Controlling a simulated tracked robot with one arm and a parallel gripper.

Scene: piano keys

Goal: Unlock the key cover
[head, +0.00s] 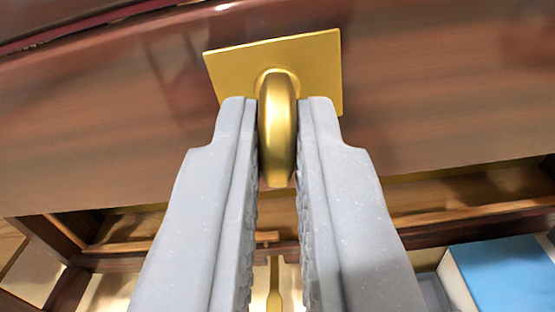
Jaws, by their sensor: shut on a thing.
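The key cover (440,80) is a glossy reddish-brown wooden panel across the upper part of the head view. A square gold plate (230,68) is fixed on it, slightly tilted in the picture. A rounded gold key handle (277,130) sticks out from the plate toward me, with its flat side standing upright. My gripper (278,125) has two grey fingers, one on each side of the handle, and is shut on it. The fingertips reach close to the plate. The keyhole is hidden behind the handle.
Below the panel is a wooden rail (470,200) with an open gap under it. A gold pedal-like piece (274,285) shows between my fingers lower down. A blue-topped white block (510,275) is at the lower right.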

